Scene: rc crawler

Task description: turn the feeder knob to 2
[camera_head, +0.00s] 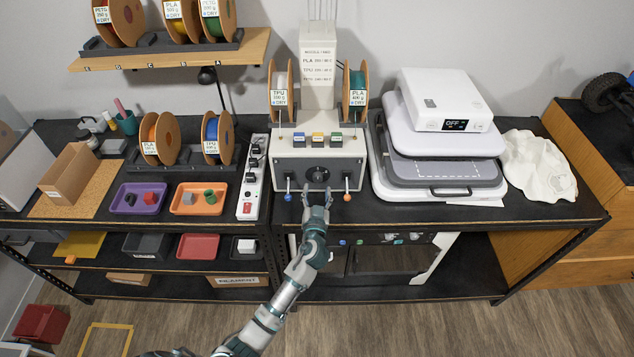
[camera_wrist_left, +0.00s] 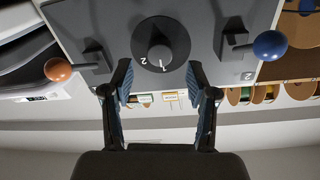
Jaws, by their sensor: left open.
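The feeder box (camera_head: 345,155) is a light unit with a dark front panel, standing on the black bench. Its round black knob (camera_head: 318,174) is in the middle of the panel; it also shows in the left wrist view (camera_wrist_left: 160,43), with the white numerals 1 and 2 on its dial. I cannot tell surely which numeral its setting matches. My left gripper (camera_head: 317,192) is open and empty just in front of the panel. In the left wrist view its fingers (camera_wrist_left: 159,78) are spread apart, with the knob beyond the gap between their tips, not clasped.
A blue-ball lever (camera_head: 288,188) and an orange-ball lever (camera_head: 347,188) flank the knob closely. Filament spools (camera_head: 283,85) sit on top of the feeder. A power strip (camera_head: 252,178) lies to the left, a stacked white printer (camera_head: 440,140) to the right.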

